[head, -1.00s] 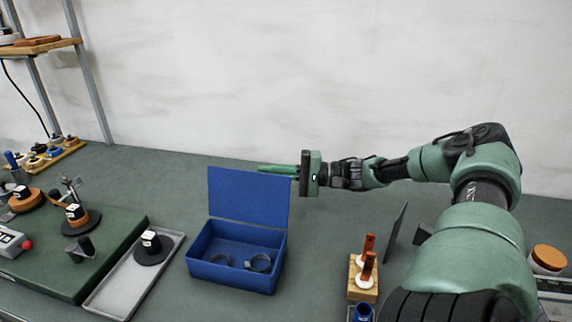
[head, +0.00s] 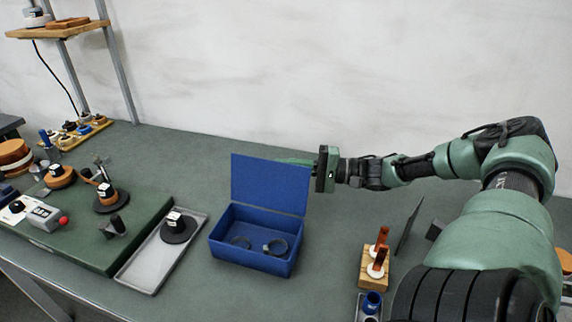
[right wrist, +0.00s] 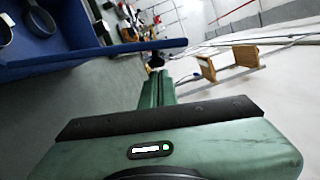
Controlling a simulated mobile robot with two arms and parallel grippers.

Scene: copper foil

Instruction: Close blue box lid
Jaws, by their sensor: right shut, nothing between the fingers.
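The blue box (head: 250,255) stands on the bench with its lid (head: 269,185) open and roughly upright at the back edge. Two dark ring-shaped items (head: 276,247) lie inside it. My right gripper (head: 296,161) is shut and empty, reaching in from the right, with its fingers partly hidden behind the lid's upper right part. In the right wrist view the shut fingers (right wrist: 158,88) point away beside the lid's edge (right wrist: 110,52); I cannot tell whether they touch it. My left gripper is not in view.
A grey tray (head: 140,272) holding a black spool (head: 178,229) lies left of the box. A wooden block with orange-handled items (head: 374,268) and a dark upright plate (head: 408,226) stand to the right. The bench behind the box is clear up to the wall.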

